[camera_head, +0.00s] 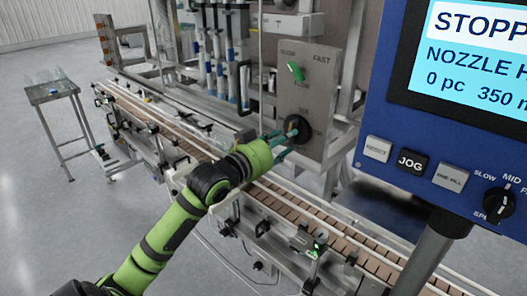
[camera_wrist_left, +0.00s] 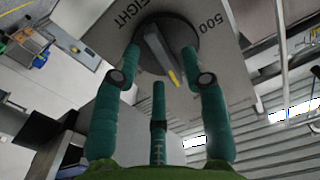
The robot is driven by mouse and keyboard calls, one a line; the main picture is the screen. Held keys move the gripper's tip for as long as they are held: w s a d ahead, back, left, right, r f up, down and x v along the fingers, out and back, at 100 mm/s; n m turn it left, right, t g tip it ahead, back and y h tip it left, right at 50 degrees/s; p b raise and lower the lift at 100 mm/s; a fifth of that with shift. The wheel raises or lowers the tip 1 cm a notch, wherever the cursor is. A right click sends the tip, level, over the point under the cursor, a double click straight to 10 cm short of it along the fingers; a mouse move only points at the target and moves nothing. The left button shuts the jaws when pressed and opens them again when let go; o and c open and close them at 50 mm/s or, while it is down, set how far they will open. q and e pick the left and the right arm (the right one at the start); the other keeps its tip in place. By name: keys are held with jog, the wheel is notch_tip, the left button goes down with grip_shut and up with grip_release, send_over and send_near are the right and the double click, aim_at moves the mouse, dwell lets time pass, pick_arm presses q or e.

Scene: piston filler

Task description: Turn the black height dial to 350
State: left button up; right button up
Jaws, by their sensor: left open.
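The black height dial (camera_head: 299,125) is on the grey panel (camera_head: 311,88) of the filler. In the left wrist view the dial (camera_wrist_left: 160,48) shows a raised grey grip with a yellow pointer mark, beside the printed letters "EIGHT" and the number 500. My left gripper (camera_head: 284,138) is at the dial, with green fingers open on either side of its rim. In the left wrist view a third finger (camera_wrist_left: 158,110) is below the dial. I cannot tell whether the fingers touch it. The blue screen (camera_head: 470,55) reads "NOZZLE H" and "350 m", cut off. My right gripper is not in view.
A conveyor (camera_head: 285,207) runs below my left arm. The blue console (camera_head: 440,130) with buttons and a speed knob (camera_head: 497,205) stands at the right. A small table (camera_head: 50,93) is far left, with open floor around it.

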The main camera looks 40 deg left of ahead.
pick_arm(q)
jog(key=s, duration=1)
jog(key=shift+a, duration=0.4)
jog(key=shift+w, duration=0.1)
